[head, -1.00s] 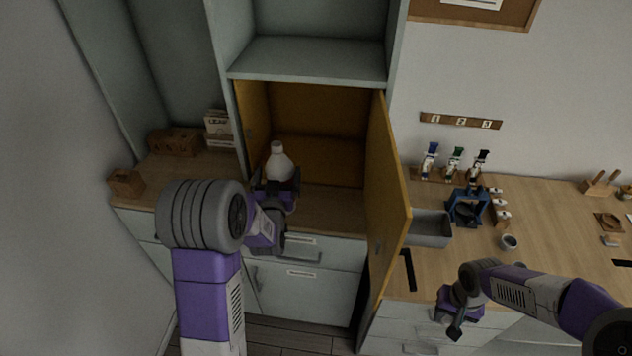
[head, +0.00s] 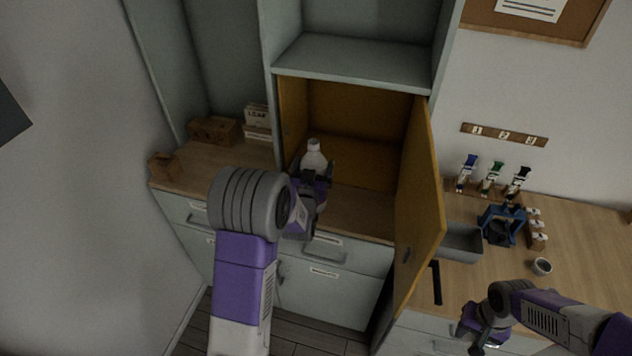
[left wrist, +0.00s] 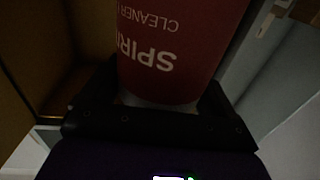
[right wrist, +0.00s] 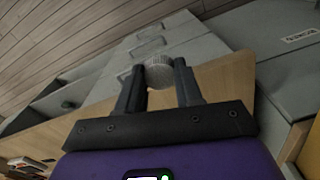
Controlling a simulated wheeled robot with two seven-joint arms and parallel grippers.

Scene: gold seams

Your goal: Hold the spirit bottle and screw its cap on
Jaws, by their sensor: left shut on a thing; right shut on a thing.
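The spirit bottle (head: 314,159) is whitish at its shoulder and neck in the head view, upright in front of the open cupboard. My left gripper (head: 311,185) is shut on it. In the left wrist view the bottle's dark red label (left wrist: 178,50) reads "SPIRI…" and "CLEANER", between the dark fingers (left wrist: 160,105). My right gripper (right wrist: 160,85) is shut on the cap (right wrist: 158,70), a grey ribbed round piece between its fingertips. In the head view the right gripper (head: 480,340) is low in front of the right counter, far from the bottle; the cap is hard to see there.
The open yellow cupboard door (head: 420,200) stands between my two grippers. On the right counter are a grey tray (head: 460,242), a blue stand (head: 502,226) and a small cup (head: 541,266). A wooden box (head: 214,130) sits at the left.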

